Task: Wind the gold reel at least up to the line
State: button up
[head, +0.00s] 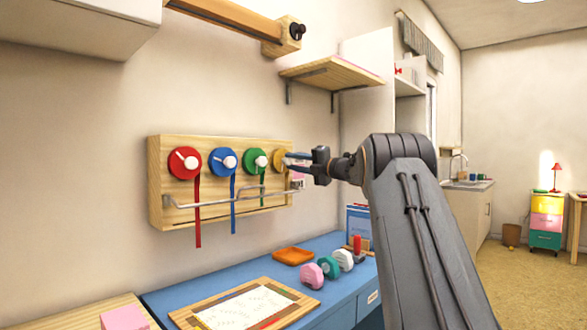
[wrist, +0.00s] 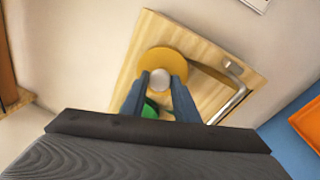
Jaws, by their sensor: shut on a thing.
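The gold reel (head: 278,161) is at the right end of a wooden wall board (head: 220,148), partly hidden by my gripper (head: 287,161). In the wrist view the gold reel (wrist: 165,56) is a round disc with a pale round knob (wrist: 160,78) in front. My gripper is shut on this knob, one blue finger on each side.
Red (head: 183,163), blue (head: 222,162) and green (head: 256,162) reels with hanging ribbons sit left of the gold one. A bent metal rail (head: 225,199) crosses the board's lower part.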

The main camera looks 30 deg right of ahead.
jog(key=shift+r+n+b, duration=0.15)
jog(key=shift+n+b, duration=0.2)
jog(key=shift+n, duration=0.35)
jog(key=o, duration=1)
jog(key=shift+o, duration=0.2)
jog(key=r+v, duration=0.1)
jog(key=v, duration=0.6)
jog(key=shift+s+d+f, duration=0.2)
jog(key=shift+s+f, duration=0.15)
jog(key=shift+f, duration=0.2)
